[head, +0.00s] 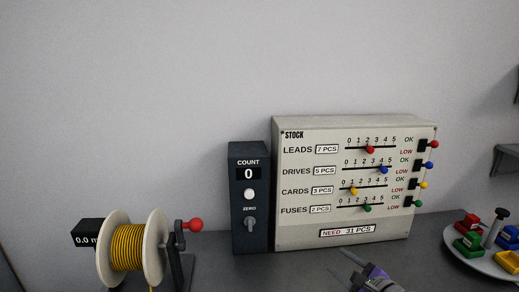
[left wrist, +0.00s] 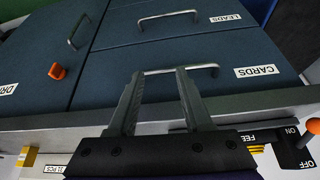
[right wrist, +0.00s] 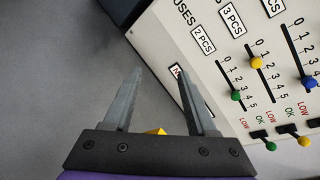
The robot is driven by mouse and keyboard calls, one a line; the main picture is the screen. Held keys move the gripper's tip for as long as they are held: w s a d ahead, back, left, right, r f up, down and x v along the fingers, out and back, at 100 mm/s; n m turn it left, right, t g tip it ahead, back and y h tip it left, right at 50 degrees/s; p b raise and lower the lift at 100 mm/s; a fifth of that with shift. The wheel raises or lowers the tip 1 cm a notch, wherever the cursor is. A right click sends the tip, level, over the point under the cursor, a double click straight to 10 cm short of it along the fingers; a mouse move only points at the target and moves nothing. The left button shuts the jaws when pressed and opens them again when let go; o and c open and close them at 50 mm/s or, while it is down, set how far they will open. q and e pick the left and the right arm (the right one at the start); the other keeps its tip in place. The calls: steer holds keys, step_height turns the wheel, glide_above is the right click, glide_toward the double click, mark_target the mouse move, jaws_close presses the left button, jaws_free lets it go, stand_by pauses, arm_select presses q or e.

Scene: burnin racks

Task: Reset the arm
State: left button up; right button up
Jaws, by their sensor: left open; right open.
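My right gripper (right wrist: 160,85) is open with nothing between its fingers, in front of the lower part of the white STOCK board (right wrist: 185,20). In the head view the same right gripper (head: 352,268) shows at the bottom edge, below the NEED 31 PCS label of the STOCK board (head: 290,230). My left gripper (left wrist: 158,80) is open and empty in the left wrist view, in front of dark blue drawers (left wrist: 125,75) labelled LEADS and CARDS. The left gripper is outside the head view.
A dark COUNT box (head: 249,218) stands left of the board. A yellow cable reel (head: 127,247) with a red-knobbed crank is farther left. A round tray (head: 466,262) of coloured parts is at right.

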steer(key=s+a+f+n+g, duration=0.1)
steer(key=s+a+f+n, duration=0.1)
steer(key=s+n, duration=0.2)
steer(key=s+a+f+n+g+p, duration=0.1)
steer(key=s+a+f+n+g, duration=0.1)
steer(key=s+a+n, duration=0.1)
steer(key=s+a+f+n+g, duration=0.2)
steer(key=s+a+n, duration=0.1)
steer(key=s+n, duration=0.3)
steer(key=shift+s+f+h+p, duration=0.15)
steer(key=shift+s+h+p, duration=0.2)
steer(key=shift+s, duration=0.4)
arm_select(q)
steer(key=r, duration=0.2)
steer(key=w+r+p, duration=0.1)
steer(key=r, duration=0.1)
steer(key=shift+w+r+p, duration=0.1)
steer(key=shift+r+p, duration=0.2)
arm_select(e)
steer(key=s+d+f+n+g+h, duration=0.1)
steer(key=s+f+n+h, duration=0.1)
steer(key=s+n, duration=0.3)
steer(key=s+d+f+n+g+h, duration=0.2)
steer(key=s+f+n, duration=0.2)
steer(key=s, duration=0.3)
steer(key=shift+s+d+n, duration=0.2)
steer(key=shift+d+n, duration=0.05)
steer(key=shift+n, duration=0.65)
